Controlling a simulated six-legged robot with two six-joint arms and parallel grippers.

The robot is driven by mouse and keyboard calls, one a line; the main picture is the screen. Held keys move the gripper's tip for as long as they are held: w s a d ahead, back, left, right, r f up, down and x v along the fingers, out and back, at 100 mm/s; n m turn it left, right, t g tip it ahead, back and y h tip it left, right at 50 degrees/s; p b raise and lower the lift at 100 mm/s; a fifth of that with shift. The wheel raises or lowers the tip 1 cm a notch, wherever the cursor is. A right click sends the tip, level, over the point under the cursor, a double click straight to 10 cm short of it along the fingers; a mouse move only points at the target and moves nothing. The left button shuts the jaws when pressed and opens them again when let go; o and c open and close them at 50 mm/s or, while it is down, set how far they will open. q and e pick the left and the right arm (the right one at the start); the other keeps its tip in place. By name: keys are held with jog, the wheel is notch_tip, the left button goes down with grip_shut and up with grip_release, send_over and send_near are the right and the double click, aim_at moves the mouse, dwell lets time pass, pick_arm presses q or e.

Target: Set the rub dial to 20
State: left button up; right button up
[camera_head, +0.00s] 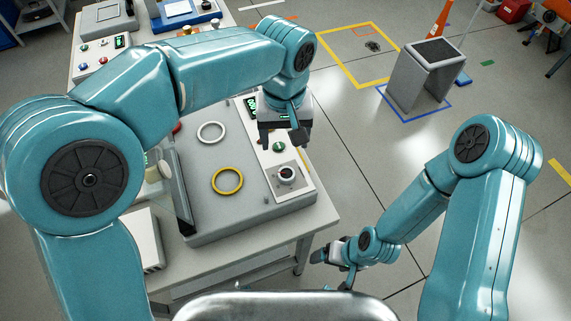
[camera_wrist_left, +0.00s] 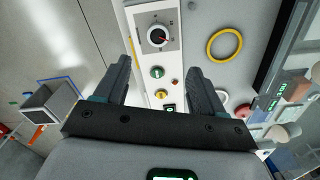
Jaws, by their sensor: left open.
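My right gripper (camera_head: 335,262) hangs low beyond the table's right side.
A green knob (camera_head: 279,147) sits on the strip close to the dial. A yellow ring (camera_head: 227,181) and a white ring (camera_head: 211,132) lie on the machine top. A grey stool-like block (camera_head: 418,83) stands on the open floor at right.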

aim_at(287, 173)
pick_arm(q)
jog(key=f, duration=0.4)
jog(key=f+p, duration=0.1)
jog(key=f, duration=0.7)
jog(key=shift+s+d, duration=0.1)
jog(key=shift+d, duration=0.15)
jog(key=shift+f, duration=0.45)
jog(key=shift+r, duration=0.1)
jog(key=shift+c, duration=1.2)
jog(key=c, duration=0.8)
